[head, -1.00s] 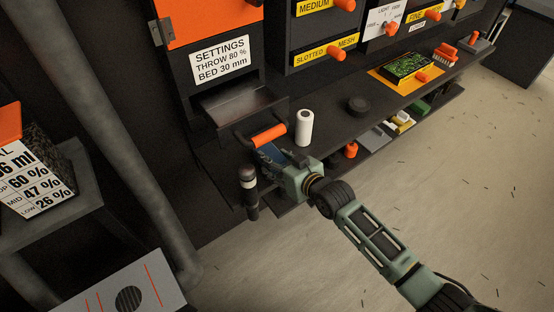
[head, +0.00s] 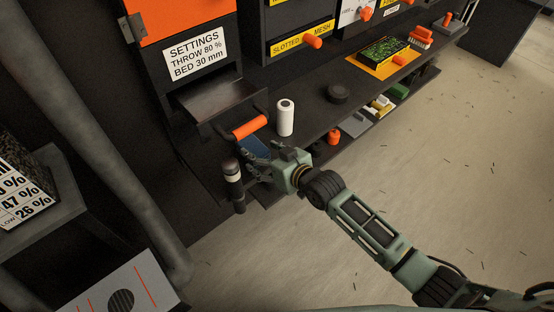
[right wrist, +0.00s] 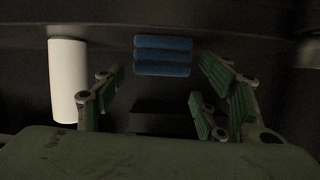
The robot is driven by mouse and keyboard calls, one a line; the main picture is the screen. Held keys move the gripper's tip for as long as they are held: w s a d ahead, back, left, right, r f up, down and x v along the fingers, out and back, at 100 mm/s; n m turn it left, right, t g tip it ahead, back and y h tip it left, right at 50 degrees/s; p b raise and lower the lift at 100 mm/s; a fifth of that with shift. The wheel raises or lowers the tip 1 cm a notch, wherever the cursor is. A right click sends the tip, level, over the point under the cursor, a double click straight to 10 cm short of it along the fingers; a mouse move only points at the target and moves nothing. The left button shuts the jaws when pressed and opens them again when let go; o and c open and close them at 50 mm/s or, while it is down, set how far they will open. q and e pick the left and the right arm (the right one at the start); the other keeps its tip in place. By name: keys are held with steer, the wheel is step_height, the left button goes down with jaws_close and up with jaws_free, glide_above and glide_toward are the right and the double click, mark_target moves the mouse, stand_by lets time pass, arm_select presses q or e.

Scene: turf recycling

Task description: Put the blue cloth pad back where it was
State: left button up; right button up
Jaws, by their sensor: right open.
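The blue cloth pad (head: 257,148) lies on the dark surface below the orange handle, partly hidden by my right gripper in the head view. In the right wrist view the pad (right wrist: 162,56) shows as a ribbed blue block, straight ahead between the spread fingers and a little beyond them. My right gripper (head: 262,162) is open, with nothing between its green-padded fingers (right wrist: 160,88). A gap shows between the pad and the fingers on both sides. My left gripper is not in view.
A white cylinder (head: 285,118) stands close by; it also shows at left in the wrist view (right wrist: 68,82). An orange handle (head: 250,126) and a dark upright cylinder (head: 233,183) flank the gripper. A black puck (head: 336,93) sits farther along the bench.

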steer(key=v, duration=1)
steer(key=shift+s+d+r, duration=0.1)
steer(key=shift+r, duration=0.05)
steer(key=s+d+f+m+g+h, duration=0.1)
steer(key=s+d+f+h, duration=0.2)
steer(key=f, duration=0.7)
steer(key=s+d+f+m+g+h, duration=0.1)
steer(key=s+d+f, duration=0.2)
steer(key=d+f, duration=0.5)
steer(key=s+d+f+m+g+h, duration=0.1)
steer(key=s+d+f+g+h, duration=0.15)
steer(key=f, duration=0.95)
steer(key=s+d+f+g, duration=0.1)
steer(key=s+f+g, duration=0.1)
steer(key=s+f, duration=0.4)
steer(key=s+d+f+g+h, duration=0.1)
steer(key=s+f, duration=0.5)
steer(key=s, duration=1.1)
steer(key=s+d+f+m+g, duration=0.1)
steer(key=s+f, duration=0.5)
steer(key=s, duration=0.6)
steer(key=shift+d+g+h, duration=0.3)
steer(key=shift+g+h, duration=0.05)
steer(key=shift+g, duration=0.5)
